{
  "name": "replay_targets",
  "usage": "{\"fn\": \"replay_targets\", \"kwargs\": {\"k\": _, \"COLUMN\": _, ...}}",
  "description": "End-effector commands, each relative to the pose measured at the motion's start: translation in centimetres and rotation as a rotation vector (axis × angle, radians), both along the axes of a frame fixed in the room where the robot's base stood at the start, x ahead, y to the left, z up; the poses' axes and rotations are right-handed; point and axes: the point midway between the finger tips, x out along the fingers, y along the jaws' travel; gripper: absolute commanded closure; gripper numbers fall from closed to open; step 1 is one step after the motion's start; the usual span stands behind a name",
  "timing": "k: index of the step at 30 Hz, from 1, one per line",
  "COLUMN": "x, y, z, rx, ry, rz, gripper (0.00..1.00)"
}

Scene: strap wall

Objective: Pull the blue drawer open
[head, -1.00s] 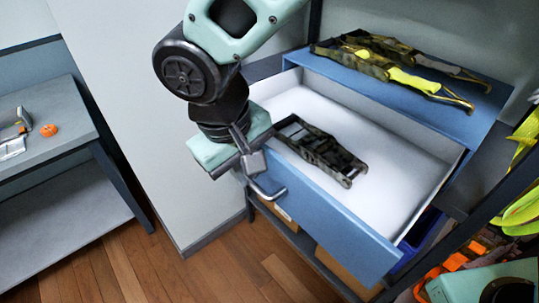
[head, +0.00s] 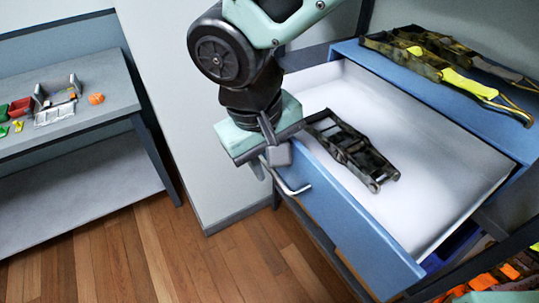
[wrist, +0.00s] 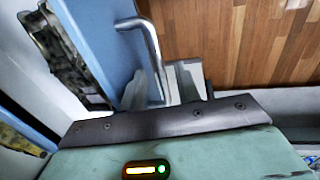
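The blue drawer (head: 345,218) stands well out from its cabinet, showing a white interior with a dark camouflage ratchet strap (head: 352,150) in it. A bent grey metal handle (head: 293,187) sits on its blue front; it also shows in the wrist view (wrist: 146,42). My gripper (head: 268,163) is at the left part of the handle. In the wrist view the fingers (wrist: 163,85) lie close on both sides of the handle's near end, shut on it. The exact contact is partly hidden by the fingers.
More camouflage and yellow straps (head: 440,68) lie on the blue surface (head: 385,75) above the drawer. A grey table (head: 105,108) with small coloured items stands at the left. The wooden floor (head: 180,250) before the drawer is clear. Orange items lie at the lower right.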

Motion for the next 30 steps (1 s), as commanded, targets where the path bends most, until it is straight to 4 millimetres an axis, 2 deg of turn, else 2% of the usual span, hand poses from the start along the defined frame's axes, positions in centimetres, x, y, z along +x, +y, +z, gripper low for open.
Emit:
{"fn": "replay_targets", "kwargs": {"k": 4, "x": -0.1, "y": 0.1, "z": 0.5, "rx": 0.002, "ry": -0.001, "rz": 0.0, "gripper": 0.67}}
{"fn": "replay_targets", "kwargs": {"k": 8, "x": -0.2, "y": 0.4, "z": 2.3, "rx": 0.003, "ry": -0.003, "rz": 0.001, "gripper": 0.67}}
{"fn": "replay_targets", "kwargs": {"k": 21, "x": -1.4, "y": 1.9, "z": 12.2, "rx": 0.005, "ry": -0.002, "rz": 0.0, "gripper": 0.67}}
{"fn": "replay_targets", "kwargs": {"k": 27, "x": -1.7, "y": 2.4, "z": 15.6, "rx": 0.003, "ry": -0.001, "rz": 0.002, "gripper": 0.67}}
{"fn": "replay_targets", "kwargs": {"k": 30, "x": -1.8, "y": 2.5, "z": 16.5, "rx": 0.002, "ry": -0.001, "rz": 0.001, "gripper": 0.67}}
